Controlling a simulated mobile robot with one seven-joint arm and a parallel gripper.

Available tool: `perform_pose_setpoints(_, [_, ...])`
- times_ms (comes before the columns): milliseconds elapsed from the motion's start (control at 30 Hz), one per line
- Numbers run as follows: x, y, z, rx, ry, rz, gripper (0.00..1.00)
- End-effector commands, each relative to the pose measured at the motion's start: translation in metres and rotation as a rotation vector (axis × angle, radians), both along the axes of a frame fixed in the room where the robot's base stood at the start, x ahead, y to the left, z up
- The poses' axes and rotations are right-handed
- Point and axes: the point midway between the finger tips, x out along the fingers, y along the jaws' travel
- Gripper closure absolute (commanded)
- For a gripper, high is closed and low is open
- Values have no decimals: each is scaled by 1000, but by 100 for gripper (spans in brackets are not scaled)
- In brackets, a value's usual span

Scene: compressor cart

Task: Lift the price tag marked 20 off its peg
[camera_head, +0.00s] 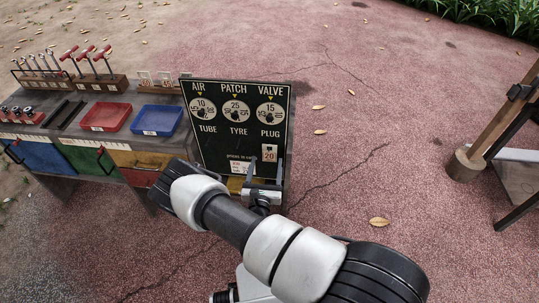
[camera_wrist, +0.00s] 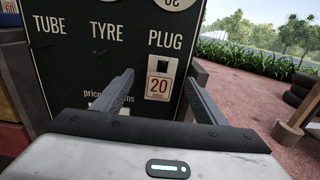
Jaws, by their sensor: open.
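The price tag marked 20 (camera_head: 269,153) hangs at the lower right of a dark price board (camera_head: 222,128), under the word PLUG. In the wrist view the tag (camera_wrist: 159,86) is a white card with a red-framed 20 and a dark opening near its top. Its peg cannot be made out clearly. My gripper (camera_wrist: 158,82) is open, with its two fingers pointing at the board, one to the left of the tag and one to its right. Nothing is held. In the head view my gripper (camera_head: 265,172) is just below the tag, and I cannot tell the remaining gap.
Left of the board, a workbench holds a red tray (camera_head: 106,117), a blue tray (camera_head: 157,120) and racks of tools (camera_head: 90,63). Two small number cards (camera_head: 154,78) stand behind the blue tray. A wooden post (camera_head: 467,160) stands right, with open paved ground between.

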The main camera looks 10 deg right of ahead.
Motion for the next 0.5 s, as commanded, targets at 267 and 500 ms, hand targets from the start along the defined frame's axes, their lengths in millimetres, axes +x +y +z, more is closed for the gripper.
perform_pose_setpoints(267, [19, -9, 2, 0, -3, -2, 34])
perform_pose_setpoints(500, [49, -20, 3, 1, -3, -1, 34])
